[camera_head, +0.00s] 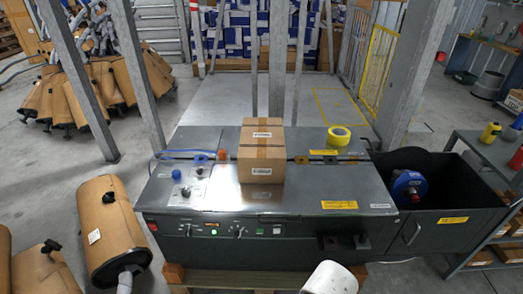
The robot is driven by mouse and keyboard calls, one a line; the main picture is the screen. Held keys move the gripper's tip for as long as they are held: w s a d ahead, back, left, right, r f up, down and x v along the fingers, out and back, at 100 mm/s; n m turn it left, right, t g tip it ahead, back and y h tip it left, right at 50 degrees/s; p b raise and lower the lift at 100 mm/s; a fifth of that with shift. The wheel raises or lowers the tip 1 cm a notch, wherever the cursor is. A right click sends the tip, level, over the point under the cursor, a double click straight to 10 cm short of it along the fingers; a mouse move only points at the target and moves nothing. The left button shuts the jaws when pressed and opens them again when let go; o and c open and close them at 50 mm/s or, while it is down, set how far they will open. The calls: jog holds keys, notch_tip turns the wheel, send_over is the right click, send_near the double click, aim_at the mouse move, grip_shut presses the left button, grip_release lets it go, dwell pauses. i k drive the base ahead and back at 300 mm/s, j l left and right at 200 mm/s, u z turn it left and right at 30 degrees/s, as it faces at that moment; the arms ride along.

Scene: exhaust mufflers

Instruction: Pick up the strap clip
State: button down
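I cannot make out for certain which object is the strap clip. Several small pieces lie on the left part of the dark machine table (310,193). A small orange piece (223,155) lies just left of the cardboard box. A small blue piece (200,158) is beside it, near a thin blue strap (182,152). Another blue piece (176,174) and a dark knob-like piece (186,191) sit nearer the front left. My gripper is not in view. A white rounded part, likely of my arm, shows at the bottom edge, right of the middle.
A taped cardboard box (262,150) stands mid-table, with a yellow tape roll (339,135) to its right. Metal posts rise behind the table.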

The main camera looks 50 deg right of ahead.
aim_at(221, 153)
jog(key=i+j, duration=0.1)
jog(key=i, duration=0.4)
jog(key=i+j, duration=0.1)
jog(key=i, duration=0.45)
jog(key=i+j+z, duration=0.1)
jog(key=i, duration=0.4)
